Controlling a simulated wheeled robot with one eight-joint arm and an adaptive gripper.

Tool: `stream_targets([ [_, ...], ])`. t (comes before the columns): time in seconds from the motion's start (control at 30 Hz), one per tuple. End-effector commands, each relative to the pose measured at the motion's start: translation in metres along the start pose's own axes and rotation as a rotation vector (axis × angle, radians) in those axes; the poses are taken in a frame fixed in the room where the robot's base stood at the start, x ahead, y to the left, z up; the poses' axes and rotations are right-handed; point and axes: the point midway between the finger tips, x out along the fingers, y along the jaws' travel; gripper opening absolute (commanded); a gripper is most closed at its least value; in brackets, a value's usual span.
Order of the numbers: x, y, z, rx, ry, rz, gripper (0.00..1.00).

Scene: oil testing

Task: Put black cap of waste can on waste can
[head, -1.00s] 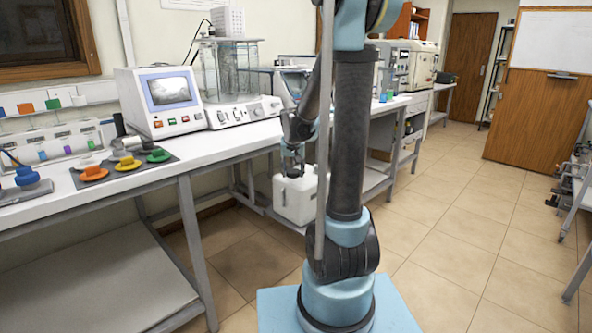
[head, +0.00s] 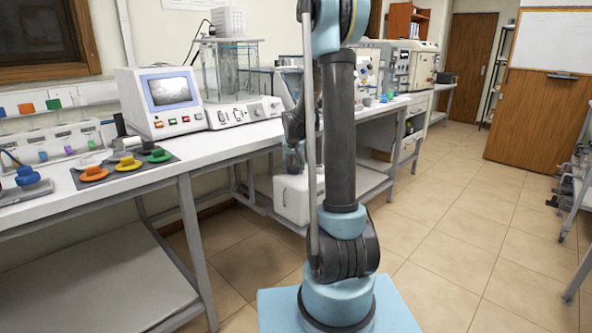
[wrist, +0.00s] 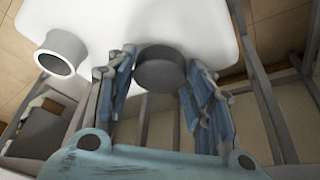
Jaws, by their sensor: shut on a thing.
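The waste can is a white jug (head: 292,202) below the bench, beyond my arm in the head view. In the wrist view its white body (wrist: 196,22) fills the top, with a pale open neck (wrist: 62,52) at the left. The black cap (wrist: 160,70) is a dark round disc between my fingers. My gripper (wrist: 162,62) is shut on the cap, with one finger on each side. The cap is to the right of the neck in the wrist view, apart from it. In the head view my arm hides part of the can and gripper, and I cannot make out the cap.
The white bench (head: 225,138) runs along the left, carrying a monitor unit (head: 160,103) and orange, yellow and green lids on a dark mat. Bench legs and rails stand close to the can. The tiled floor (head: 460,230) on the right is clear.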

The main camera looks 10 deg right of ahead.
Motion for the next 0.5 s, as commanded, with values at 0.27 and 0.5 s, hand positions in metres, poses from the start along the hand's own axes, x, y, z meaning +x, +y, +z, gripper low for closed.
stream_targets([
  [0.27, 0.0057, -0.0001, 0.0029, 0.000, 0.000, 0.000, 0.34],
  [0.5, 0.0100, -0.0001, 0.0045, 0.000, 0.000, 0.000, 0.34],
])
